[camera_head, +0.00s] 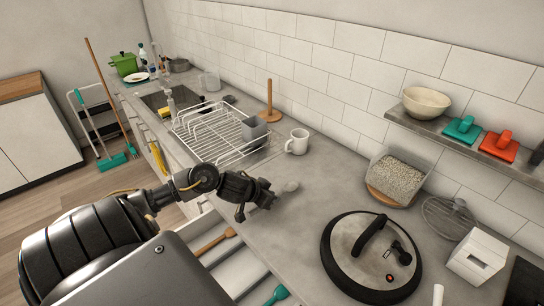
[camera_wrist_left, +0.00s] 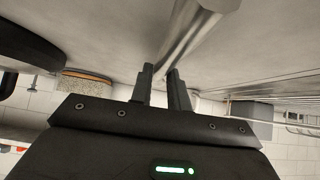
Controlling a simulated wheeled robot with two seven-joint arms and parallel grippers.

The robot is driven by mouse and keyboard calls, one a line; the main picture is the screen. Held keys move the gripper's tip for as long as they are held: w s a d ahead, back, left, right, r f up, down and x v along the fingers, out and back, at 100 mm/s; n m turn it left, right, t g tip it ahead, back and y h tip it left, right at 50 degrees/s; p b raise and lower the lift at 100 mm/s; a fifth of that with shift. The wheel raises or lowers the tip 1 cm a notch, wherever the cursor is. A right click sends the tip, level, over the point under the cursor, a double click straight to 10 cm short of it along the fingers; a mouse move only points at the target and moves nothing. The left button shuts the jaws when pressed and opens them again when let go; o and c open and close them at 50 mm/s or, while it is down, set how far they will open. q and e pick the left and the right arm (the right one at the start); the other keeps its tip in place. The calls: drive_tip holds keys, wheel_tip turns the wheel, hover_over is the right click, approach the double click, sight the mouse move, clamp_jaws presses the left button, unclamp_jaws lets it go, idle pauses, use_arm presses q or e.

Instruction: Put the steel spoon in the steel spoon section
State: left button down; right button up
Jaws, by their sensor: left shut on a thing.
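The steel spoon shows its bowl (camera_head: 291,187) just beyond my left gripper (camera_head: 266,194) in the head view, low over the grey counter. My left gripper is shut on the spoon. In the left wrist view the spoon's shiny metal (camera_wrist_left: 190,38) runs up and away from the two fingertips (camera_wrist_left: 162,72). An open drawer (camera_head: 222,262) with long sections lies below the counter edge, under my left forearm. One section holds a wooden utensil (camera_head: 216,241), another a teal-headed one (camera_head: 277,294). Which section is for steel spoons I cannot tell. My right gripper is not in view.
A white wire rack (camera_head: 207,137) with a grey cup-like holder (camera_head: 254,132) stands behind, beside a white mug (camera_head: 298,142). A large round lid-topped appliance (camera_head: 371,262) stands at right, near a grain-filled container (camera_head: 397,178). Counter between mug and appliance is mostly clear.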

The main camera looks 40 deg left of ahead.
use_arm(q)
drive_tip(key=s+d+r+p, duration=0.6)
drive_tip(key=s+r+p, duration=0.1)
drive_tip(key=s+r, duration=0.4)
drive_tip(key=shift+s+d, duration=0.2)
drive_tip(key=shift+s, duration=0.6)
drive_tip(key=shift+r, duration=0.1)
drive_tip(key=w+d+r+m+g+h+b, duration=0.2)
drive_tip(key=w+d+m+h+b, duration=0.1)
drive_tip(key=d, duration=0.4)
drive_tip(key=w+d+r+m+g+h+b, duration=0.1)
drive_tip(key=w+d+m+h+b, duration=0.2)
drive_tip(key=w+d+m, duration=0.2)
drive_tip(key=shift+w+d+r+m+g, duration=0.2)
drive_tip(key=shift+d+r+m+g, duration=0.2)
drive_tip(key=shift+d+m, duration=0.55)
